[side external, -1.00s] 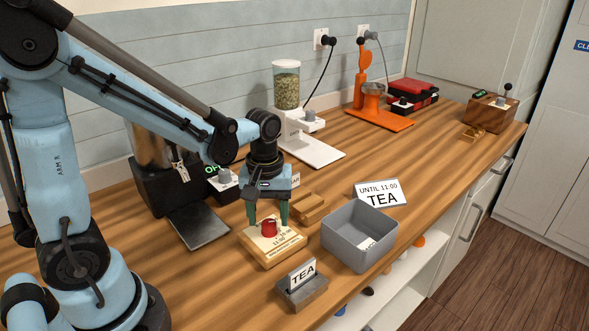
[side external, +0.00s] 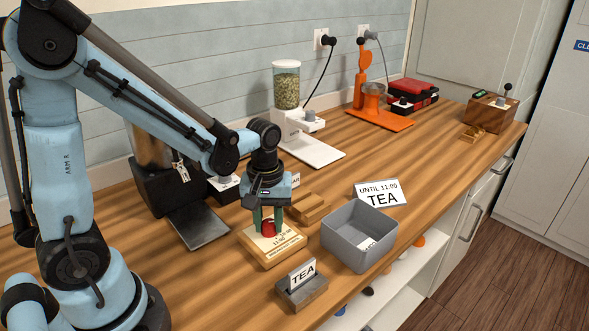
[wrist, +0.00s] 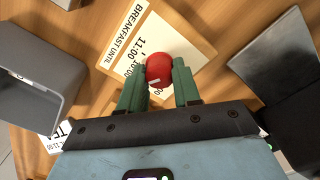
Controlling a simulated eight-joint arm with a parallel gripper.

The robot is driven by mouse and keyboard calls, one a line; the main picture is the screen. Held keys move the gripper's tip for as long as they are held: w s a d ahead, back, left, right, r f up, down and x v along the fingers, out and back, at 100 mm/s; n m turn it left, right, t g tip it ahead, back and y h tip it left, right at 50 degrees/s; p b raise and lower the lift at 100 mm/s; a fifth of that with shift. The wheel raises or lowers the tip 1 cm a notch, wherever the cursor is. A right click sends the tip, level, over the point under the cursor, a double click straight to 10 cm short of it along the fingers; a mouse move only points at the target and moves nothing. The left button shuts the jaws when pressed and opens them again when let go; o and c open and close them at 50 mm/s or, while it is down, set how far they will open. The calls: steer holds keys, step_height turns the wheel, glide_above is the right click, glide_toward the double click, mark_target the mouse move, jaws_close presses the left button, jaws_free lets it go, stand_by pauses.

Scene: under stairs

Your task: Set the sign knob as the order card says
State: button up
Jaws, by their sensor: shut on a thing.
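The sign board (side external: 272,250) is a wooden block with a pale face and a red knob (side external: 268,228). In the wrist view, the board (wrist: 120,40) reads "BREAKFAST UNTIL", with "11:00" and "10:00" beside the red knob (wrist: 160,66). A short white mark shows on the knob's side nearest my gripper. My gripper (wrist: 161,84) is shut on the knob, one green finger on each side. In the side view, my gripper (side external: 267,218) hides part of the knob and board. A white card (side external: 380,193) reads "UNTIL 11:00 TEA".
A grey bin (side external: 360,238) with a card inside stands right of the board. A grey holder (side external: 301,292) with a "TEA" card stands in front. A wooden block (side external: 310,208) is close behind. A dark plate (side external: 200,226) lies to the left.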

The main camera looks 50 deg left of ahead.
mark_target(269, 222)
steer(key=shift+m, duration=0.3)
steer(key=m, duration=1.1)
steer(key=shift+m, duration=0.3)
stand_by(0.5)
steer(key=o, duration=1.1)
steer(key=shift+c, duration=0.2)
steer(key=shift+r, duration=0.15)
step_height(269, 222, up, 12)
